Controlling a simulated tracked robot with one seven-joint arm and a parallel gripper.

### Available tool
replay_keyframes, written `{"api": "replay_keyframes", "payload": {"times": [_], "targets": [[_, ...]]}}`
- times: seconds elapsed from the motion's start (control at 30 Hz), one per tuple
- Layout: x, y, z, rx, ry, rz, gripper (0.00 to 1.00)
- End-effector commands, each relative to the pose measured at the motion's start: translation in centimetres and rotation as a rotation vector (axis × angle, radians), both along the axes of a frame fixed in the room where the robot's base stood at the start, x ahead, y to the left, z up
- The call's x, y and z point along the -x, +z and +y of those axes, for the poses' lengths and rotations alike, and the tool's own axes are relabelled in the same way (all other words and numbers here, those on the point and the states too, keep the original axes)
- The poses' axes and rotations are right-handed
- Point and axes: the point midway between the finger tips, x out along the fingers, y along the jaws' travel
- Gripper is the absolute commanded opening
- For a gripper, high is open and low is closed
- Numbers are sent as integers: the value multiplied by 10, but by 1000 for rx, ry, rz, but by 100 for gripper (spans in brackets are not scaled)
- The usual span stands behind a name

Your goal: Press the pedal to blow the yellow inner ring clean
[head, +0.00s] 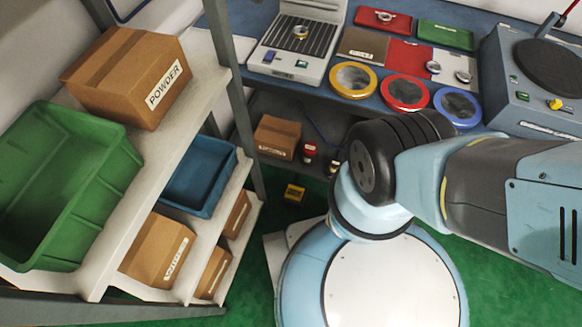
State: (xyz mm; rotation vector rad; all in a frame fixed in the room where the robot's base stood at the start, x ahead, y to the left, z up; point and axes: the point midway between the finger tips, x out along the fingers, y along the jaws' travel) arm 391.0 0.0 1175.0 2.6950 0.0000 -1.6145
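A small yellow block with a dark marking (294,193), which looks like the pedal, sits on the green floor below the bench, left of my arm. Nothing is seen touching it. A small metal ring with a brownish tint (300,33) rests on the dark slatted top of a grey machine (283,68) at the back. I cannot tell whether it is the yellow inner ring. A yellow-rimmed round opening (354,80) is set in the bench front. My arm crosses the lower right and leaves the picture at the right edge; my gripper is out of view.
Red-rimmed (405,92) and blue-rimmed (458,105) openings sit beside the yellow one. More small rings lie on coloured plates. A shelf with a green bin (70,185), blue bin (200,176) and boxes stands left. Green floor shows between shelf and my base.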

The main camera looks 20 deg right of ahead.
Motion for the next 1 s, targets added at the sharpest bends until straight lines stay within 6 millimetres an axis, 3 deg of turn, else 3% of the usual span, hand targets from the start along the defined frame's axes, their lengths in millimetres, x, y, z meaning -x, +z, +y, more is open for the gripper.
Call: {"api": "replay_keyframes", "payload": {"times": [0.43,1.0], "targets": [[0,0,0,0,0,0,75],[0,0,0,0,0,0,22]]}}
